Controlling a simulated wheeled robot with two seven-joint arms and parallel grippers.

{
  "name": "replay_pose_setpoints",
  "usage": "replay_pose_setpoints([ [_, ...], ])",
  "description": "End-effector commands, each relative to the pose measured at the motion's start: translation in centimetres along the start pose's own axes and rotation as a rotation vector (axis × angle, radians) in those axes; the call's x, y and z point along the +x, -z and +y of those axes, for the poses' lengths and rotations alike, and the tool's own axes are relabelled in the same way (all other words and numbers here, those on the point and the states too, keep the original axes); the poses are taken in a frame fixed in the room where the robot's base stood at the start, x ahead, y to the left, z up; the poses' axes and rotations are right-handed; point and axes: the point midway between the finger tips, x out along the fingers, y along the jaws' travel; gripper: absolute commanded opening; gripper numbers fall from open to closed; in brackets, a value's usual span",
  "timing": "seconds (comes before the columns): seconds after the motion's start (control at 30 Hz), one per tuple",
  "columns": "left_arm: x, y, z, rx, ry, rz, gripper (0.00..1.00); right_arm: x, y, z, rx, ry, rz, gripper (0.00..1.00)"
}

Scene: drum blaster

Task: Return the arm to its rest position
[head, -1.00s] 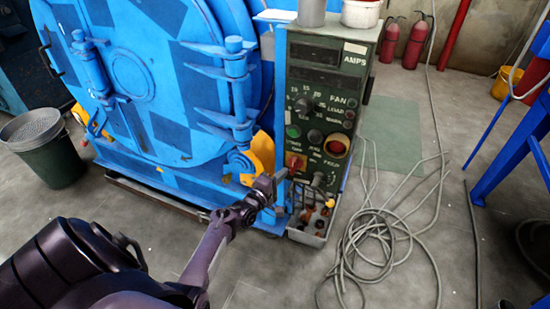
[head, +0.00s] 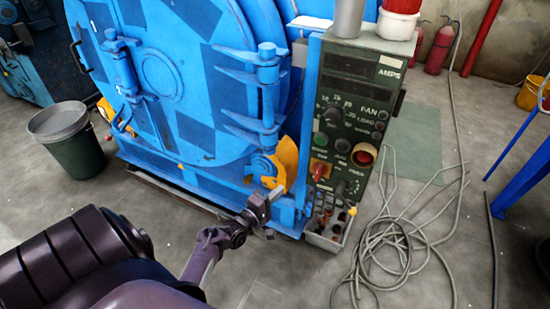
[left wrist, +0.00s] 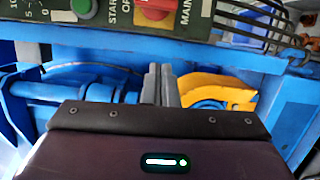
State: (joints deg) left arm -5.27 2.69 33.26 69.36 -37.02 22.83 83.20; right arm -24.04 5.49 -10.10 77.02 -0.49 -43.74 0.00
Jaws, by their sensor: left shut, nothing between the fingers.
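My left gripper (head: 276,193) reaches out from the lower left in the head view. Its fingers are together and empty, to the lower left of the red switch (head: 320,170) and clear of it. In the left wrist view the shut fingers (left wrist: 158,84) point toward the blue machine frame, below the red switch (left wrist: 153,10) and the green button (left wrist: 82,7). The dark green control panel (head: 388,92) stands upright with its knobs and buttons facing me. My right gripper is not in view.
The blue drum machine (head: 205,110) fills the back left, with a yellow part (head: 288,160) near my gripper. A small tray (head: 328,238) sits under the panel. Loose cables (head: 385,250) lie on the floor at right. A bin (head: 75,145) stands at left.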

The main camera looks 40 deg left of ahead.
Motion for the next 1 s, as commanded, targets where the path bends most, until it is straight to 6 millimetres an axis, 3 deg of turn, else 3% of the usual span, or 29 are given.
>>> replay_pose_setpoints([
  [0.73,-0.7,-0.2,-0.4,0.019,0.016,-0.004,0.00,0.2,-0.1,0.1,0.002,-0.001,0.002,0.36],
  [0.87,-1.3,-2.4,-3.9,0.174,0.155,-0.046,0.00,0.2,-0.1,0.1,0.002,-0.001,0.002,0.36],
  [1.0,-4.2,-6.9,-11.4,0.536,0.449,-0.201,0.00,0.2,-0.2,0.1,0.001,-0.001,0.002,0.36],
])
